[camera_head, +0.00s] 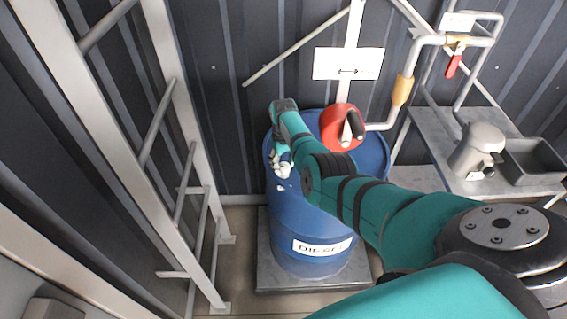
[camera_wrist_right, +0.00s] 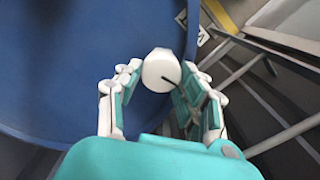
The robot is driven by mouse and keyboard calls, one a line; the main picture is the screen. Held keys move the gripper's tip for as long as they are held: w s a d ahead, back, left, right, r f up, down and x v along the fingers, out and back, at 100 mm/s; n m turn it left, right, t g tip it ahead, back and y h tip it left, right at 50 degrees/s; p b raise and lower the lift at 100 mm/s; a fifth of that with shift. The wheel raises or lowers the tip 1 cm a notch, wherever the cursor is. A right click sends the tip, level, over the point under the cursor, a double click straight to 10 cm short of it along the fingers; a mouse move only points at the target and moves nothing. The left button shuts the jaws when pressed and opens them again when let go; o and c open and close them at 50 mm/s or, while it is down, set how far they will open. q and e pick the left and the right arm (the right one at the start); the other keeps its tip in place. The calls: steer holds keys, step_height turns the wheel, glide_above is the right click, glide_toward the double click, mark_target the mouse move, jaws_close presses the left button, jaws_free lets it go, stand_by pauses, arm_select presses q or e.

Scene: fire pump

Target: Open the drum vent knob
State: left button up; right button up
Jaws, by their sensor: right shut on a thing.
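The blue diesel drum (camera_head: 315,225) stands upright in the middle of the head view. The drum vent knob (camera_wrist_right: 160,70) shows in the right wrist view as a white round knob with a dark line on its face. It sits at the edge of the blue drum top (camera_wrist_right: 70,60). My right gripper (camera_wrist_right: 158,88) has its fingers on both sides of the knob and is shut on it. In the head view my right gripper (camera_head: 281,164) is at the left part of the drum top, and the knob is hidden there. My left gripper is not in view.
A red pump (camera_head: 341,127) stands on the drum top, with a pipe and a red-handled valve (camera_head: 453,64) to the right. A white ladder (camera_head: 150,130) stands at the left. A metal bench (camera_head: 440,135) holds a grey motor-like unit (camera_head: 477,150). The drum rests on a grey plinth (camera_head: 265,270).

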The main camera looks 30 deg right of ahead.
mark_target(283, 165)
steer(key=shift+r, duration=0.1)
steer(key=o, duration=1.1)
steer(key=shift+o, duration=0.2)
step_height(283, 165, up, 12)
